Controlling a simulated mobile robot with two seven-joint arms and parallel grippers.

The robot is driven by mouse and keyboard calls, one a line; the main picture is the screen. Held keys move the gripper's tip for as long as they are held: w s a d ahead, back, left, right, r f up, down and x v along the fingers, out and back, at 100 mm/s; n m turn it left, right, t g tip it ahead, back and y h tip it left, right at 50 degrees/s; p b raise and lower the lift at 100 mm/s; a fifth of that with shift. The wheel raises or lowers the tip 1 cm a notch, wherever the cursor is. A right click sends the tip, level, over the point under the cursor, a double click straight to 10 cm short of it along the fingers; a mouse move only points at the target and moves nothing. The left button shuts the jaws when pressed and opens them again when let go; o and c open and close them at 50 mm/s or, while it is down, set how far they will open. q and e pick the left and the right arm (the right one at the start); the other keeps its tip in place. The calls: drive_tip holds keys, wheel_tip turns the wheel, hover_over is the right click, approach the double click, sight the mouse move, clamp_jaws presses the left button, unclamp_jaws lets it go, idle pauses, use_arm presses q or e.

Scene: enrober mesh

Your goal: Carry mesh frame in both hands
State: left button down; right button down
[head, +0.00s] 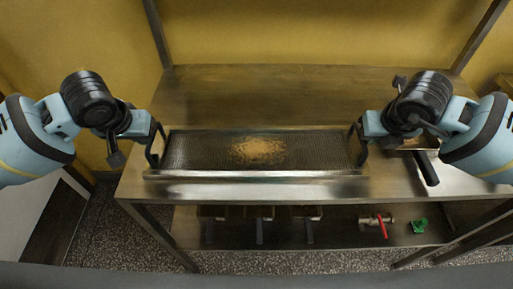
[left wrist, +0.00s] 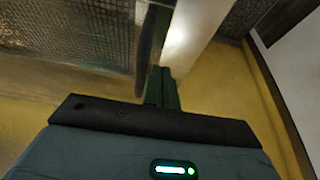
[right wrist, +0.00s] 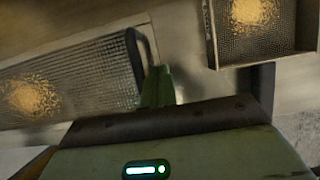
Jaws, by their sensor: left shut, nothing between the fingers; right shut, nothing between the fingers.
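The mesh frame (head: 205,150) is a long dark rectangular mesh with a pale metal front rail and a golden-brown patch in its middle. It lies level at the table's front, with an upright black handle at each end. My left gripper (head: 154,124) is shut and empty at the left handle (head: 152,150); the left wrist view shows its fingers (left wrist: 161,88) close to that handle. My right gripper (head: 362,126) is shut and empty at the right handle (head: 358,148); its fingers (right wrist: 157,88) show beside that handle in the right wrist view. Whether fingers touch handles I cannot tell.
A smaller mesh tray (right wrist: 212,45) with a brown patch and black handle (head: 427,168) lies right of the frame, under my right arm. The metal table (head: 260,90) is bare behind the frame. The lower shelf holds a red-handled valve (head: 381,225) and a green item (head: 419,226).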

use_arm(q)
drive_tip(key=shift+d, duration=0.25)
use_arm(e)
drive_tip(key=shift+a, duration=0.3)
